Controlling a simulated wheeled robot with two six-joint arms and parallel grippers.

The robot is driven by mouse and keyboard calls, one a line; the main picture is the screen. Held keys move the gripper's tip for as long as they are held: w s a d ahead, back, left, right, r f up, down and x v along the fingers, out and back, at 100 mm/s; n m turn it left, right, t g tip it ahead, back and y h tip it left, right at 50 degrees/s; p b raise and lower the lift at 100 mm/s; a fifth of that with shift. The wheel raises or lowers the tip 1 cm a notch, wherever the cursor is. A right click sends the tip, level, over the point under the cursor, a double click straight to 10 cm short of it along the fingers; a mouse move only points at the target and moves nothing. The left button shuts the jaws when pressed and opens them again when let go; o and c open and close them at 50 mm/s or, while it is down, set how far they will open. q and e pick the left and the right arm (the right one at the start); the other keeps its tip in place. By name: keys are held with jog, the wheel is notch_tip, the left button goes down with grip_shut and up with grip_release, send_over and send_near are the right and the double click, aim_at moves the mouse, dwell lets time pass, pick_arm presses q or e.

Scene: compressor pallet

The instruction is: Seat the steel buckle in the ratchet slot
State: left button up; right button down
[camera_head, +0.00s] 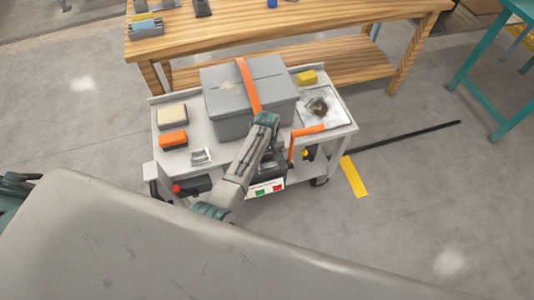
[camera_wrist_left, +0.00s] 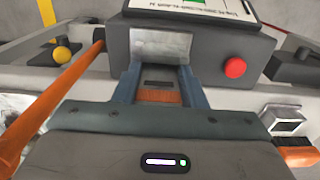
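The ratchet unit (camera_head: 268,187) is a dark box with a labelled face on the near edge of the cart. In the left wrist view the ratchet unit (camera_wrist_left: 222,55) has a red button and a pale steel plate in its face. My left gripper (camera_wrist_left: 160,82) points at that plate. Its two fingers close in on the steel buckle (camera_wrist_left: 158,76), a grey piece with a dark slit and orange webbing below. I cannot tell whether the buckle touches the slot. In the head view my left gripper (camera_head: 271,157) is partly hidden by its arm. My right gripper is out of view.
The cart (camera_head: 181,119) carries a grey case (camera_head: 225,90) with an orange strap (camera_head: 248,86) over it. An orange bar (camera_head: 308,131) stands right of the gripper. Orange and yellow blocks and a small metal bracket (camera_head: 202,157) lie around. A wooden bench (camera_head: 200,48) stands behind.

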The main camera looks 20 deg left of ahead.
pick_arm(q)
jog(key=shift+o, duration=0.9)
jog(key=shift+s+f, duration=0.2)
jog(key=shift+f, duration=0.15)
jog(key=shift+a, duration=0.1)
jog(key=shift+r, duration=0.25)
jog(key=r, duration=1.2)
jog(key=shift+w+b, duration=0.3)
jog(key=shift+r, duration=0.55)
